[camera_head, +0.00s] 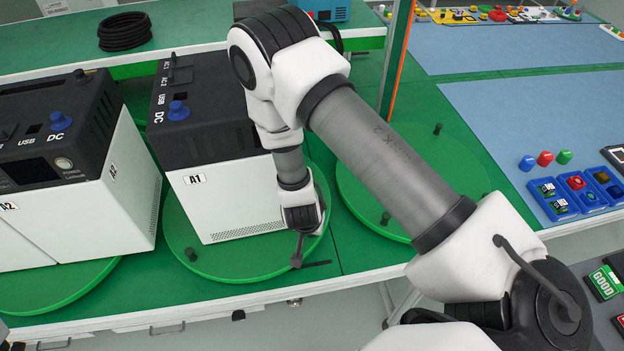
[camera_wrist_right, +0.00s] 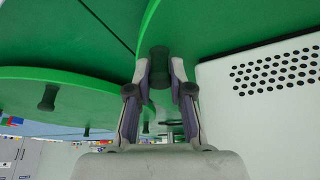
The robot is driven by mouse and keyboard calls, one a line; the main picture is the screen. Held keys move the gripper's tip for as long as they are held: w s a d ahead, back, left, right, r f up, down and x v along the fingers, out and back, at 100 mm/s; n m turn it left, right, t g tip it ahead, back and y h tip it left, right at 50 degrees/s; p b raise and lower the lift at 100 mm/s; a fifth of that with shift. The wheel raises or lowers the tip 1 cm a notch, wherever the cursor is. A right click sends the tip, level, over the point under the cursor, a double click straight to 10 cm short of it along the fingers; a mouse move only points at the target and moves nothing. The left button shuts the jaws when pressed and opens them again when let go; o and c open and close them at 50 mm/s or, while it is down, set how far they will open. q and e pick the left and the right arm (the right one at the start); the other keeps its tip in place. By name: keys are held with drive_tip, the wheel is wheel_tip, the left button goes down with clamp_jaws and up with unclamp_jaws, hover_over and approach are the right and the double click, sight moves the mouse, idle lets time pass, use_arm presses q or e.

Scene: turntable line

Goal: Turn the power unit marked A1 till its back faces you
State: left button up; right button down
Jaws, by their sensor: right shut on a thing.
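The power unit A1 (camera_head: 215,190) is a white box with a black top, standing on a green turntable (camera_head: 235,263). Its A1 label and a dotted vent side face me; its AC, USB and DC markings are along the left of its black top. The vent side also shows in the right wrist view (camera_wrist_right: 280,80). A dark peg (camera_head: 190,254) stands at the turntable's left front. My right gripper (camera_head: 298,250) is at the right front rim. In the wrist view its fingers (camera_wrist_right: 158,95) are shut on another dark peg (camera_wrist_right: 158,65).
Power unit A2 (camera_head: 60,215) stands on a turntable (camera_head: 60,288) close on the left. An empty turntable with pegs (camera_head: 370,200) lies to the right, behind my right arm. An orange-edged post (camera_head: 394,60) rises behind. Blue bins (camera_head: 590,192) are at the right.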

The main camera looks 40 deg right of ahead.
idle(0.3)
drive_tip(key=shift+w, duration=0.1)
drive_tip(key=c, duration=1.3)
unclamp_jaws()
drive_tip(key=shift+r, duration=0.1)
drive_tip(key=v, duration=1.1)
drive_tip(key=shift+a+r, duration=0.15)
drive_tip(key=shift+r, duration=0.2)
